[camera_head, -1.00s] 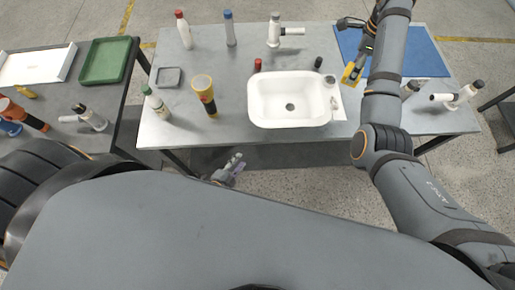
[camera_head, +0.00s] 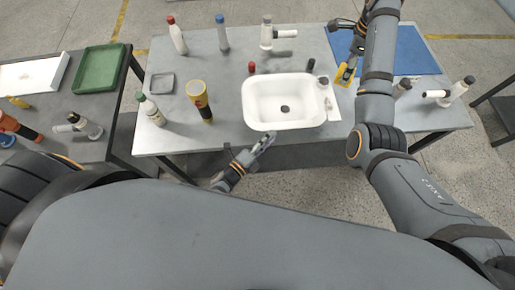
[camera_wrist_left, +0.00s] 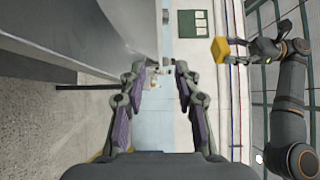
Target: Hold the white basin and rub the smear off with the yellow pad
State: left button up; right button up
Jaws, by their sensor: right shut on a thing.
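The white basin (camera_head: 256,112) sits on the grey table, with a dark round drain in its floor. I cannot make out a smear on it. My left gripper (camera_head: 268,140) is just off the basin's front edge, apart from it. Its fingers stand apart and empty in the left wrist view (camera_wrist_left: 160,85). My right gripper (camera_head: 352,66) is shut on the yellow pad (camera_head: 342,78), to the right of the basin and clear of it. The pad also shows in the left wrist view (camera_wrist_left: 220,49).
A blue mat (camera_head: 415,55) lies at the back right. A side table with a green tray (camera_head: 98,70) stands left.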

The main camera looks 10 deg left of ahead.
pick_arm(q)
jog(key=shift+x, duration=2.35)
grip_shut()
jog(key=shift+o, duration=0.2)
grip_release()
grip_shut()
